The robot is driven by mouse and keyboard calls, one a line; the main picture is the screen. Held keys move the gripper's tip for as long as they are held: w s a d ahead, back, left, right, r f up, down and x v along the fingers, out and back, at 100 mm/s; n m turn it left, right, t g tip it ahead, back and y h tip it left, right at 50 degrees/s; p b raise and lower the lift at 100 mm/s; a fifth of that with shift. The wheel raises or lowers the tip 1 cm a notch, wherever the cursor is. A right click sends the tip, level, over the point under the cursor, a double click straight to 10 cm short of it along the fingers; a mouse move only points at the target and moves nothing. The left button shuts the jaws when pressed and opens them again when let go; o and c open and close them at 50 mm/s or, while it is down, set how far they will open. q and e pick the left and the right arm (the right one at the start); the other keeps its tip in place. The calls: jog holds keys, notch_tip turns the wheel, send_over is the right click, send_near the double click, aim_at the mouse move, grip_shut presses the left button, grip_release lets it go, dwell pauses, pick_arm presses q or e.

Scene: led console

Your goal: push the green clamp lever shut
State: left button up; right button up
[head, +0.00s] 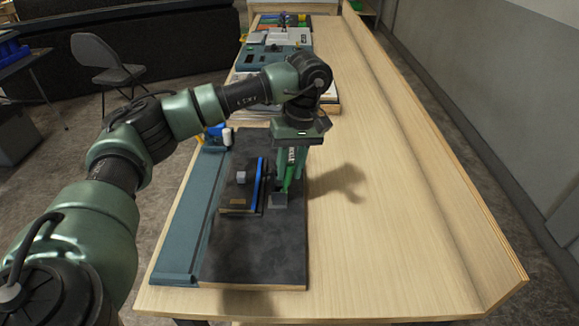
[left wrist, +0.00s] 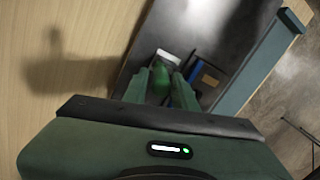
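The green clamp lever (head: 287,182) stands up steeply from a small grey clamp block (head: 279,200) on the dark board (head: 255,262). My left gripper (head: 291,172) points down at the lever from above and partly hides it. In the left wrist view the fingers of my left gripper (left wrist: 161,88) are apart, with the bright green lever (left wrist: 160,78) between or just beyond them. I cannot tell whether they touch it. The pale clamp block (left wrist: 169,57) shows past the fingertips. My right gripper is in neither view.
A dark fixture with a blue strip (head: 258,180) and a small grey cube (head: 241,177) stands left of the clamp. A blue-grey rail (head: 188,230) runs along the board's left side. Consoles (head: 272,60) stand farther back. The wooden table (head: 400,230) is clear on the right.

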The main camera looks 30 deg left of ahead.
pick_arm(q)
jog(key=shift+s+f, duration=0.1)
grip_shut()
dwell(1.4)
